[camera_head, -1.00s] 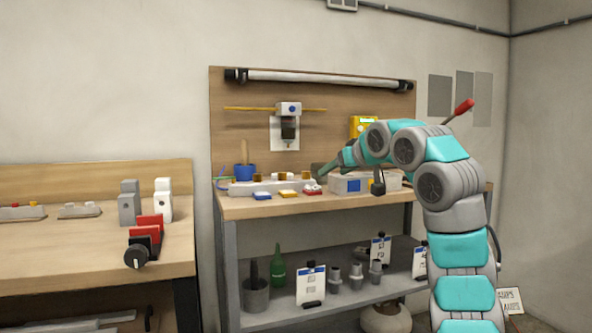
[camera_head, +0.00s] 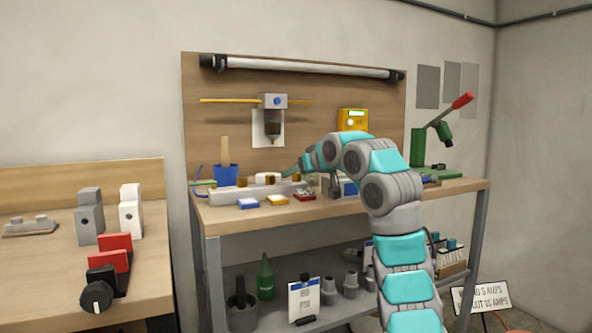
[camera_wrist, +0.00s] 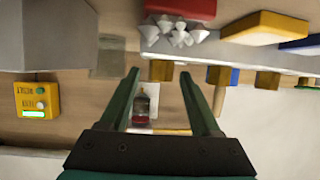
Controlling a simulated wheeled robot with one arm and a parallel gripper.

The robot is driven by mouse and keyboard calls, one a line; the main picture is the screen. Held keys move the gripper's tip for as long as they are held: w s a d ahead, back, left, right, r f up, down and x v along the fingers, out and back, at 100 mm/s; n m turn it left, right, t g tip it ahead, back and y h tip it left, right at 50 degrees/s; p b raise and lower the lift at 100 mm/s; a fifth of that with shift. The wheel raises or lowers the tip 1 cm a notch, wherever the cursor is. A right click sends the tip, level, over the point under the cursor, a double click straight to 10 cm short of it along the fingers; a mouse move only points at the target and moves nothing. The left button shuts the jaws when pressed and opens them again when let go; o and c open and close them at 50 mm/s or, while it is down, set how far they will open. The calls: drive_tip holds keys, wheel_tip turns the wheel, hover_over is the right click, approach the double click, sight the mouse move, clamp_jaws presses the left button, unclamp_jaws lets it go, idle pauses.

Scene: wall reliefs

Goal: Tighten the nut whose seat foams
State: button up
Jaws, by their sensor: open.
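A pale bar (camera_head: 255,193) lies on the right bench with several brass nuts along it. The wrist view, which looks inverted, shows a left nut (camera_wrist: 161,70), a middle nut (camera_wrist: 218,75) and a right nut (camera_wrist: 267,80). White foam (camera_wrist: 175,31) bulges from the bar beside the red block (camera_wrist: 182,7), nearest the left nut in that view. My gripper (camera_wrist: 159,73) is open and empty, its green fingers apart, with the left nut showing beyond the fingertips. Contact cannot be told. In the head view my gripper (camera_head: 290,171) is over the bar, small and partly merged with it.
A blue block (camera_head: 248,203) and a yellow block (camera_head: 277,200) lie before the bar. A blue pot (camera_head: 226,174) stands left. A yellow meter (camera_head: 352,120) hangs on the backboard, and a green lever press (camera_head: 418,147) stands right. The lower shelf holds a green bottle (camera_head: 265,278).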

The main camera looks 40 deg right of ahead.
drive_tip(key=shift+w+d+f, duration=0.1)
drive_tip(key=shift+w+f, duration=0.15)
drive_tip(key=shift+w, duration=0.3)
clamp_jaws()
